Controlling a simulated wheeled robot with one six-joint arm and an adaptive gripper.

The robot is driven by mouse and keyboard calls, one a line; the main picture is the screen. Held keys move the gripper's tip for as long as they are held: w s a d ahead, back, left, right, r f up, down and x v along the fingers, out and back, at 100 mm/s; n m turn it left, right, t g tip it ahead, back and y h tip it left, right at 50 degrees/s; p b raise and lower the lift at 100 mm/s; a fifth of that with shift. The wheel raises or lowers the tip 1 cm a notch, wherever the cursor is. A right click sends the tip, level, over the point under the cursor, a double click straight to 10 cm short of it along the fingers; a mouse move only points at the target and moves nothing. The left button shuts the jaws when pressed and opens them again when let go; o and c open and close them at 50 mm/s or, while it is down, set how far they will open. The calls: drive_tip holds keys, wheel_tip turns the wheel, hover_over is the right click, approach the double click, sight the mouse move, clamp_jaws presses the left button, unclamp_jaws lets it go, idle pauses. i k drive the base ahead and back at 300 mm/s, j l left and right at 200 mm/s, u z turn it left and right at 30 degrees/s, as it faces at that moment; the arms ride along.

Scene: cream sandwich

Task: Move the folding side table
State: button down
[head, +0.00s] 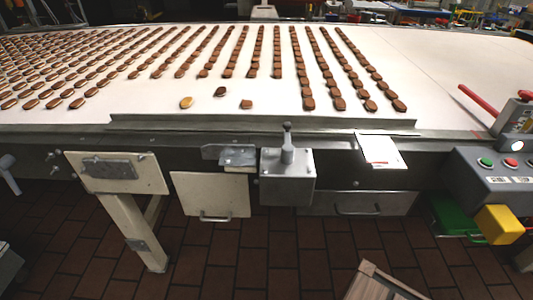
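No folding side table shows clearly as a whole. A wooden piece with a pale top edge and brown slatted face (380,283) stands at the bottom edge, right of centre, and is cut off by the frame. It may be the side table, but I cannot tell. My gripper is not in view.
A long conveyor (440,85) with rows of brown biscuits (255,60) spans the scene. Below it are a cream leg (143,235), a grey lever box (288,178) and a drawer (340,204). A button panel (495,175), green bin (452,218) and yellow box (499,224) are right. Tiled floor (240,260) is open.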

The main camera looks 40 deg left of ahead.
sight(201, 194)
drive_tip(key=u, duration=2.05)
